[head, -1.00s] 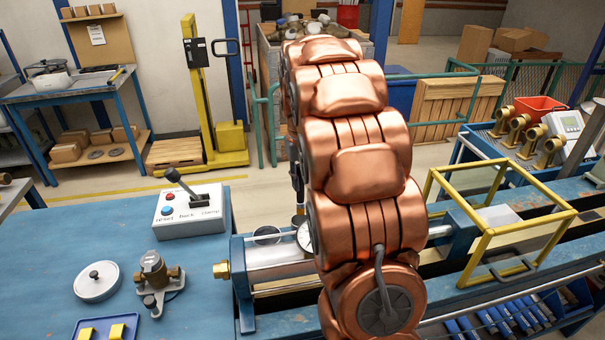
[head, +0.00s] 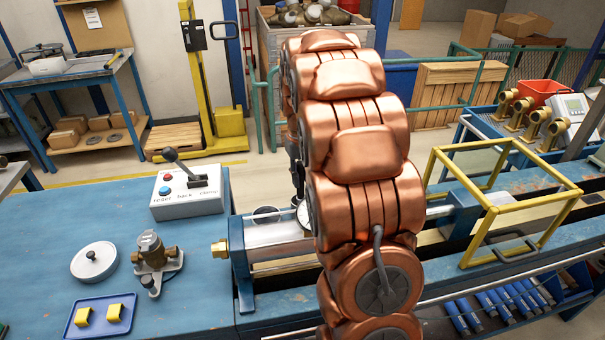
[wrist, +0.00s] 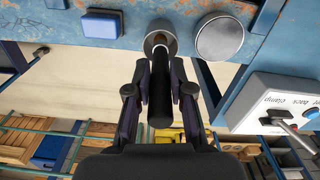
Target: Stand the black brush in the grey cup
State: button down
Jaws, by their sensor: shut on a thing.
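The black brush (wrist: 160,95) is held between the two dark fingers of my gripper (wrist: 160,78) in the wrist view. The fingers are shut on its dark shaft. The brush's far end lies over the round mouth of the grey cup (wrist: 160,24), which shows as a pale ring around that end. I cannot tell how deep the end sits, or whether it touches the cup. In the head view my copper arm hides most of the gripper and brush.
A grey disc (wrist: 219,38) lies close beside the cup. The clamp control box (head: 189,192), a white lid (head: 94,263), a brass meter (head: 153,250) and a blue tray (head: 99,329) are on the left bench. A yellow frame (head: 508,210) stands at right.

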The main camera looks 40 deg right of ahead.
jog(key=c, duration=0.9)
grip_release()
jog(key=shift+c, duration=0.2)
notch_tip(320, 180, up, 12)
dwell(0.9)
jog(key=s+a+f+n+g, duration=0.1)
jog(key=s+a+f, duration=0.2)
jog(key=s+a, duration=0.7)
jog(key=s+a+f+n, duration=0.1)
jog(key=s+a+f, duration=0.1)
jog(key=s+a, duration=0.8)
jog(key=s+a+f, duration=0.2)
jog(key=s, duration=0.3)
jog(key=s+a+f+n, duration=0.1)
jog(key=s+f, duration=0.2)
jog(key=s, duration=0.2)
jog(key=shift+s+a+g, duration=0.2)
jog(key=shift+a+g, duration=0.2)
